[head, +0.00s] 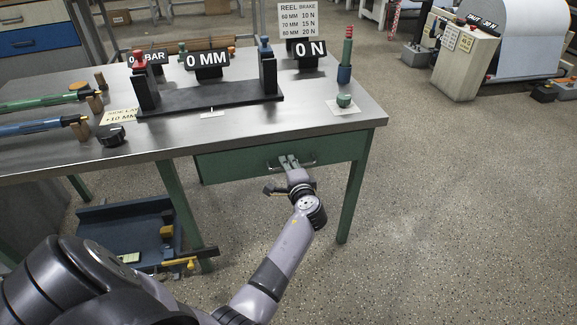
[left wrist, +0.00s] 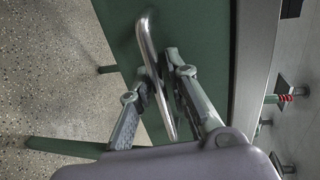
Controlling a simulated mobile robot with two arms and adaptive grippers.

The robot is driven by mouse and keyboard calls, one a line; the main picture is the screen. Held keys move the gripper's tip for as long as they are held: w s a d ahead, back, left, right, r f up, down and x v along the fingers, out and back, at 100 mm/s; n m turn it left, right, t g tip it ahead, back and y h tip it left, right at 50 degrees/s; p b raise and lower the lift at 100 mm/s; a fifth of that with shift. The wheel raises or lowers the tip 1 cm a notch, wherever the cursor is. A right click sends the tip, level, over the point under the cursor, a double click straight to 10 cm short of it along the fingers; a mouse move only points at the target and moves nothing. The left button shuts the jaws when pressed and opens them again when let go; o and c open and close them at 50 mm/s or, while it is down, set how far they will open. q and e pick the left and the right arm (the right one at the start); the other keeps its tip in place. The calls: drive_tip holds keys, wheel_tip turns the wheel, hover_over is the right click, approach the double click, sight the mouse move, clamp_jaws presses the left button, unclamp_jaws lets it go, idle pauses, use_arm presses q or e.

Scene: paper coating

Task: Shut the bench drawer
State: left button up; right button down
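The green bench drawer (head: 235,164) is under the right part of the metal-topped bench (head: 215,130). Its front looks close to flush with the bench edge, but I cannot tell whether a small gap remains. A curved metal handle (head: 309,163) is on its front; it also shows in the left wrist view (left wrist: 147,52). My left gripper (head: 289,161) is at the handle. In the left wrist view its two fingers are spread apart, with the handle bar between them. I cannot tell whether either finger touches the bar. My right gripper is not in view.
On the bench stand a black frame (head: 210,97) with a "0 MM" display, a green-and-red post (head: 346,55) and a small dark knob (head: 111,136). A blue tray (head: 125,238) is below the bench at left.

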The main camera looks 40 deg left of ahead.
use_arm(q)
drive_tip(key=v, duration=0.7)
drive_tip(key=shift+s+d, duration=0.15)
drive_tip(key=shift+s, duration=0.05)
